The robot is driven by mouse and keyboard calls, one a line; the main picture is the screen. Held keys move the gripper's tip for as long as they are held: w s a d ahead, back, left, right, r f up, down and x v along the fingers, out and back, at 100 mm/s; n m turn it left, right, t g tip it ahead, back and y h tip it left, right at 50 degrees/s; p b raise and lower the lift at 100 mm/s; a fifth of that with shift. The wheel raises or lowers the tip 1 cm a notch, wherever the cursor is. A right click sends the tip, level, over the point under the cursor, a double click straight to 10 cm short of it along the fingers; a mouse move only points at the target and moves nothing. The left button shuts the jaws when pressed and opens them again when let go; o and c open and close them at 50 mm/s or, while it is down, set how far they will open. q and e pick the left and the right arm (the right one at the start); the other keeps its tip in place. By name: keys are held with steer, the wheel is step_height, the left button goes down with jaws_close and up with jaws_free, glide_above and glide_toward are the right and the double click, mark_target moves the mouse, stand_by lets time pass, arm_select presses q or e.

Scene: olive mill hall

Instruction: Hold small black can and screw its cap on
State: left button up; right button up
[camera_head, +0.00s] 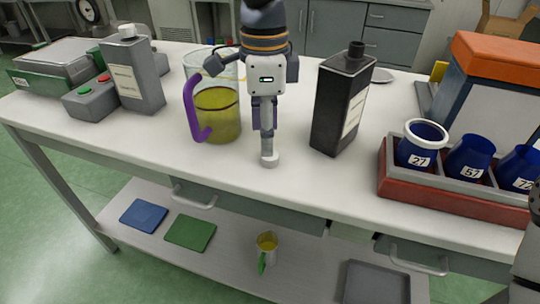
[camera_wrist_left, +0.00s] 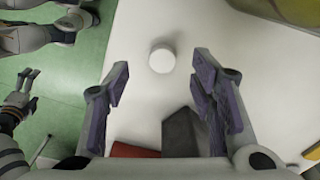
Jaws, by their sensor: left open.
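A black can (camera_head: 341,103) with a pale label stands upright on the white table, right of centre. A dark neck or top shows on it; I cannot tell whether it is capped. Its dark body also shows low in the left wrist view (camera_wrist_left: 181,132). A small round white cap (camera_head: 269,160) lies near the table's front edge, left of the can. My left gripper (camera_head: 267,138) is above the cap, open and empty. In the left wrist view the cap (camera_wrist_left: 162,60) lies beyond its spread fingertips. My right gripper (camera_wrist_left: 25,92) is over the floor, fingers apart and empty.
A jug (camera_head: 217,115) of yellow-green liquid with a purple handle stands left of my gripper. A grey can (camera_head: 138,82) and a button box (camera_head: 90,100) are farther left. A red rack (camera_head: 450,200) with numbered blue cups is at right. Table around the cap is clear.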

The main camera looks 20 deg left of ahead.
mark_target(270, 159)
arm_select(q)
steer(key=f, duration=0.5)
steer(key=shift+w+d, duration=0.25)
steer(key=shift+d, duration=0.05)
steer(key=c, duration=0.8)
